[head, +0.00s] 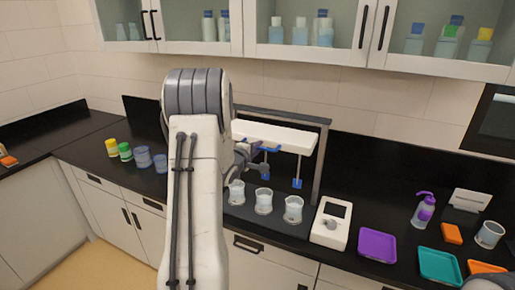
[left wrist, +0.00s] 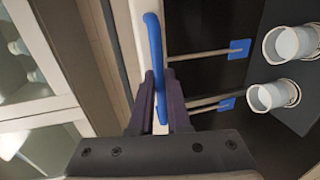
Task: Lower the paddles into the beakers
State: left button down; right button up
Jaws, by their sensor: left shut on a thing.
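The stirrer's white head bar (head: 290,136) sits high in a grey frame, with a blue handle (left wrist: 154,50) along its front. My left gripper (left wrist: 160,85) is shut on this handle. Two blue paddles (head: 297,183) (head: 265,177) hang on thin rods below the bar, above the beakers. They also show in the left wrist view (left wrist: 239,48) (left wrist: 227,104). Three clear beakers (head: 237,193) (head: 264,202) (head: 293,209) stand in a row on the base. My left arm hides the left part of the stirrer. My right gripper is not in view.
A white control box (head: 331,222) stands right of the beakers. Further right are a purple tray (head: 377,246), a teal tray (head: 440,265) and a wash bottle (head: 424,210). Capped jars (head: 125,152) stand at the left. Wall cabinets (head: 300,25) hang above.

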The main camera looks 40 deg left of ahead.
pick_arm(q)
jog(key=shift+f, duration=0.1)
dwell(0.7)
notch_tip(320, 180, down, 14)
jog(key=b, duration=0.9)
jog(key=shift+r, duration=0.25)
jog(key=shift+s+f, duration=0.1)
jog(key=c, duration=0.9)
grip_release()
